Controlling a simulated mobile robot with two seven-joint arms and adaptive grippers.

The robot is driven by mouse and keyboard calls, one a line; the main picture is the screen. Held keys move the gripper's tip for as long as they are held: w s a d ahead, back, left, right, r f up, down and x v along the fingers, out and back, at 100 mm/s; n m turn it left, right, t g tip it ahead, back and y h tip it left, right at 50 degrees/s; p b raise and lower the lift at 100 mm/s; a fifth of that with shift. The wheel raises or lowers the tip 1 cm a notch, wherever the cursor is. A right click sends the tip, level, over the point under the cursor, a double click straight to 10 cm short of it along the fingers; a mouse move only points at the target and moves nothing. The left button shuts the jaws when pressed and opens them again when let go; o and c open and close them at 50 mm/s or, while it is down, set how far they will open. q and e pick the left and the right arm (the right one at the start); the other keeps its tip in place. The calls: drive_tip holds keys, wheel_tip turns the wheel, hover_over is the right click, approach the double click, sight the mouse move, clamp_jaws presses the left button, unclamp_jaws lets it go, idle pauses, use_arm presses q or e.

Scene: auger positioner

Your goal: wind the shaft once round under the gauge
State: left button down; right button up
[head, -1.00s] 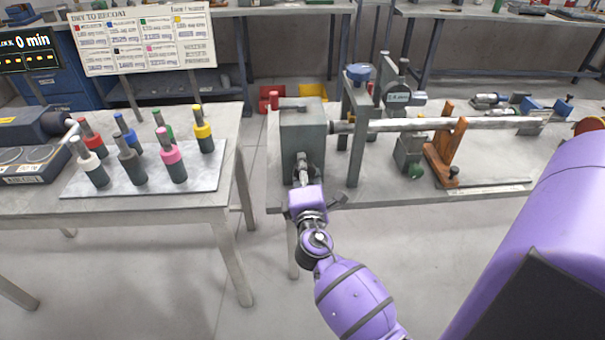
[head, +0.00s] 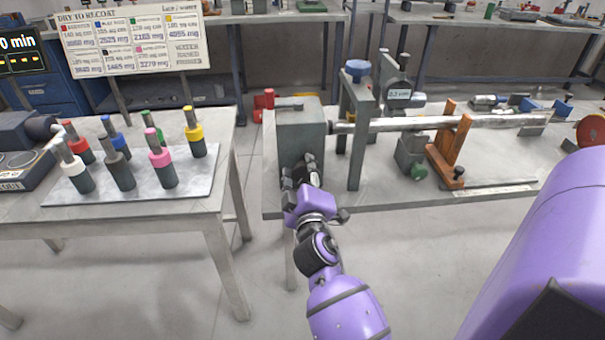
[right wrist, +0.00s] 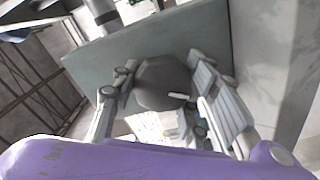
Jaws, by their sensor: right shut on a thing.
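The shaft (head: 395,125) is a long grey bar running right from a grey box-shaped head (head: 298,135). The gauge (head: 400,94), a round dial, is mounted on a stand above the shaft. My right gripper (head: 300,178) is at the front face of the head. In the right wrist view my right gripper (right wrist: 165,100) has its fingers on both sides of a dark, faceted knob (right wrist: 160,82) in front of the grey-green face, shut on it. The fingers partly hide the knob in the head view. My left gripper is not in view.
A wooden rest (head: 450,145) supports the shaft at right. A grey post frame with a blue knob (head: 357,70) stands by the head. On the left table, a tray (head: 90,190) holds several colour-topped cylinders. A lettered board (head: 130,38) stands behind. Floor shows between the tables.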

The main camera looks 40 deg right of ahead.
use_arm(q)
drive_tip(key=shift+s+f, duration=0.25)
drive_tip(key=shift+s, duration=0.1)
use_arm(e)
drive_tip(key=shift+d+r, duration=0.1)
drive_tip(key=shift+r, duration=0.35)
drive_tip(key=o, duration=1.1)
drive_tip(key=shift+m, duration=0.3)
drive_tip(key=shift+f, duration=0.15)
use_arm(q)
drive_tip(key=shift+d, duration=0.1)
use_arm(e)
drive_tip(key=shift+f, duration=0.1)
drive_tip(key=shift+s, duration=0.2)
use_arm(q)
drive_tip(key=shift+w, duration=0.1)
use_arm(e)
drive_tip(key=v, duration=0.7)
